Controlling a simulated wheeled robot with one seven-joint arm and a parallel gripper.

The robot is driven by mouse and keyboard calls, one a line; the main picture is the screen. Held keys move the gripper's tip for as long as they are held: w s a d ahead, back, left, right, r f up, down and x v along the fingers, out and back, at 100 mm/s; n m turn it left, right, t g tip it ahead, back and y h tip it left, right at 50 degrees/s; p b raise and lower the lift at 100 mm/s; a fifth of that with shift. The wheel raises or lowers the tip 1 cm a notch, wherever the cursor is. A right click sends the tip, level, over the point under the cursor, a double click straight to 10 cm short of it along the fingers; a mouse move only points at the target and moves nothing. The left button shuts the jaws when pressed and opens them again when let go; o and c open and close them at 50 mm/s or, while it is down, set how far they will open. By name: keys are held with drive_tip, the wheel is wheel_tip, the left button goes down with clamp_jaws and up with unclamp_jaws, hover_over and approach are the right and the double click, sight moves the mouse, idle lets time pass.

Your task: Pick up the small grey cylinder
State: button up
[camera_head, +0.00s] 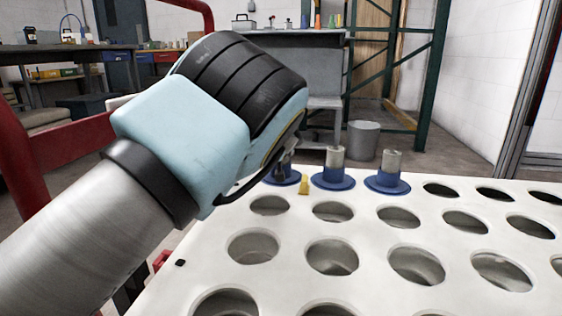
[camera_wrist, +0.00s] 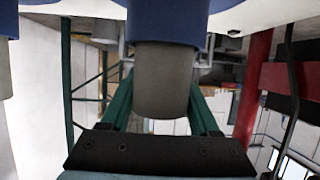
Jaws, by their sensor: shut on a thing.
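Three small grey cylinders stand upright in round blue holders along the far left edge of the white table in the head view. The leftmost one (camera_head: 287,168) is mostly hidden behind my arm, and its blue holder (camera_head: 283,180) shows below. In the wrist view this cylinder (camera_wrist: 163,85) fills the middle, upside down, still in its blue holder (camera_wrist: 165,22). My gripper's dark body (camera_wrist: 158,152) is at its free end.
The middle cylinder (camera_head: 335,158) and the right cylinder (camera_head: 392,162) stand close by. A small yellow piece (camera_head: 304,185) lies between the left and middle holders. The white table (camera_head: 290,285) has many empty round holes. A red frame (camera_head: 85,145) stands at left.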

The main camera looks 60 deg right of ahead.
clamp_jaws()
drive_tip(key=shift+r, duration=0.1)
